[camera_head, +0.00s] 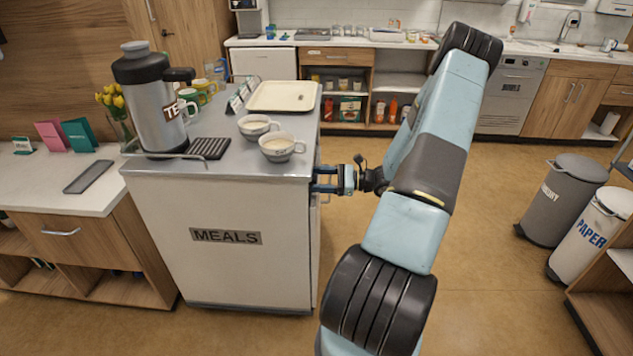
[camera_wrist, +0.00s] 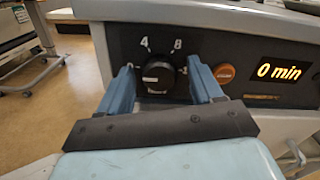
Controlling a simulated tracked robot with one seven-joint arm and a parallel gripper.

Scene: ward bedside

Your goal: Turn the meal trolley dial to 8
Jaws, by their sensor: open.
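The meal trolley (camera_head: 215,245) is a white cabinet with a steel top and a MEALS label. Its black round dial (camera_wrist: 157,77) shows in the wrist view on a dark panel, with the marks 4 and 8 above it. My gripper (camera_wrist: 160,80) is open, with one blue finger on each side of the dial; I cannot tell whether the fingers touch it. The display (camera_wrist: 280,72) reads 0 min. In the head view my gripper (camera_head: 318,180) is at the trolley's right side, and the dial is hidden.
An orange button (camera_wrist: 224,73) sits right of the dial. On the trolley top stand a tea urn (camera_head: 150,100), two cups (camera_head: 282,147) near the right edge, and a beige tray (camera_head: 283,97). The floor right of the trolley is open up to the bins (camera_head: 563,200).

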